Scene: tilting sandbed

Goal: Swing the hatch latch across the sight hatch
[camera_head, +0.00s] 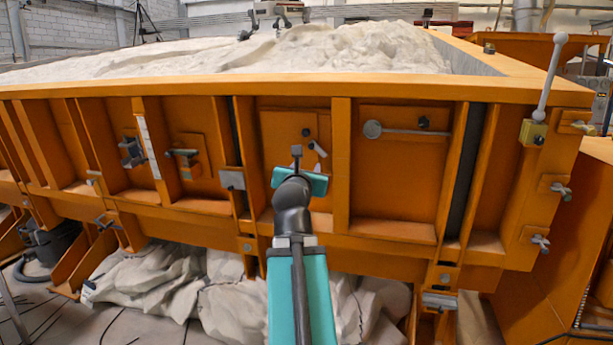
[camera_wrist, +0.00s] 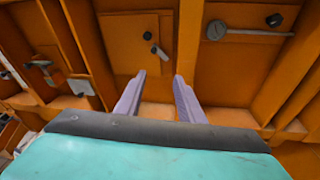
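My gripper (camera_wrist: 162,76) is open and empty, its two purple fingers apart, pointing at the orange wall. In the head view its teal body (camera_head: 300,182) covers the lower part of a centre bay. A raised plate (camera_head: 280,130) there carries a dark knob (camera_head: 306,132) and a short tilted grey lever (camera_head: 318,148); the lever also shows in the wrist view (camera_wrist: 158,52), beyond the fingers. In the bay to the right, a grey disc (camera_head: 372,129) with a long level rod (camera_head: 410,132) lies across another plate (camera_head: 400,112). I cannot tell which is the hatch latch.
Upright orange ribs (camera_head: 341,165) stand out between the bays. A ball-topped lever (camera_head: 548,80) rises at the right corner. Clamps (camera_head: 187,160) stick out at the left. Sand (camera_head: 330,50) fills the bed above. Draped cloth (camera_head: 200,285) lies below.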

